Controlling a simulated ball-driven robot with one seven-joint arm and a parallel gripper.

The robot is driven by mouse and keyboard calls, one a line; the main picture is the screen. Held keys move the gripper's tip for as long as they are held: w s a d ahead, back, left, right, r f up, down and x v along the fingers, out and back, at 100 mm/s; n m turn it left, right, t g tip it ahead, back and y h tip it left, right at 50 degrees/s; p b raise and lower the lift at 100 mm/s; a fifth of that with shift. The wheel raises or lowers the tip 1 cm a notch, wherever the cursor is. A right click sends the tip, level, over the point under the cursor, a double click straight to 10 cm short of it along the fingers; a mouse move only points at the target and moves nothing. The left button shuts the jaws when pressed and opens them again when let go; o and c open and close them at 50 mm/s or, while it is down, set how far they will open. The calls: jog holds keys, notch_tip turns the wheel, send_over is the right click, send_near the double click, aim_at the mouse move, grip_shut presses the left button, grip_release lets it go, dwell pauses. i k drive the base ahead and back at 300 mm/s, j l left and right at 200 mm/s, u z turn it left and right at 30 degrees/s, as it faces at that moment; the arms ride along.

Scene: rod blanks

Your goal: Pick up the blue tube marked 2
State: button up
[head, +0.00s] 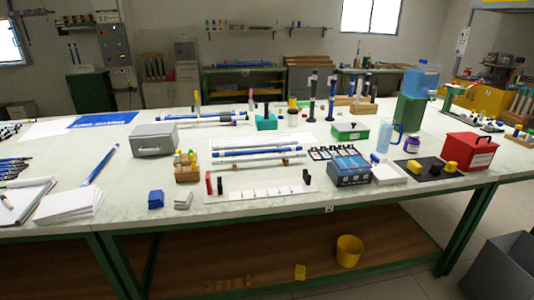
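More blue and white tubes (202,117) lie further back, right of the grey box. A blue rod (101,165) lies slantwise at the left. Any number marks are too small to read, so I cannot tell which tube is marked 2. My gripper is not in view.
The tubes lie on a pale table (120,190) with green legs. In front is a white strip (262,191) with upright end pieces. A grey box (153,139), a blue box (349,171) and a red box (469,149) stand around. Table room shows left of centre.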

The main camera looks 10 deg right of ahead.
aim_at(278, 149)
jog(key=i+u, duration=0.3)
jog(key=i, duration=0.85)
